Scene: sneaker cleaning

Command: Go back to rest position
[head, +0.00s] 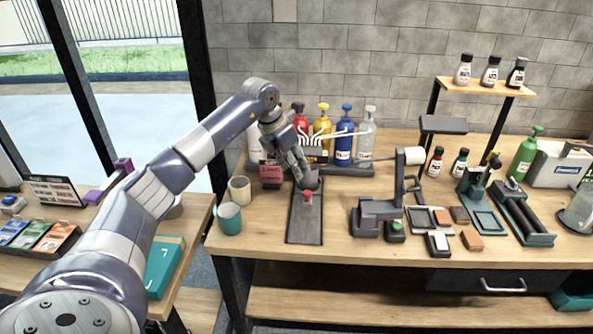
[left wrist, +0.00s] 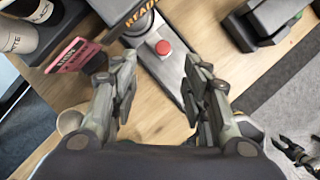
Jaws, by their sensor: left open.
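My left arm reaches in from the left in the head view. Its gripper (head: 302,172) is over the dark tray (head: 304,225) on the table, near a red button (head: 308,195). In the left wrist view the two fingers of my left gripper (left wrist: 160,80) are spread apart with nothing between them. The red button (left wrist: 163,47) shows just beyond the fingertips. What looks like my right gripper (left wrist: 296,153) shows small at the lower right of the left wrist view; its jaw state is unclear. It is out of the head view.
Two cups (head: 230,219) and (head: 240,189) and a pink-red sign (head: 271,174) stand left of my gripper. Bottles (head: 344,135) with pumps stand behind it. A dark stand (head: 378,217) is to the right. The table front beside the tray is clear.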

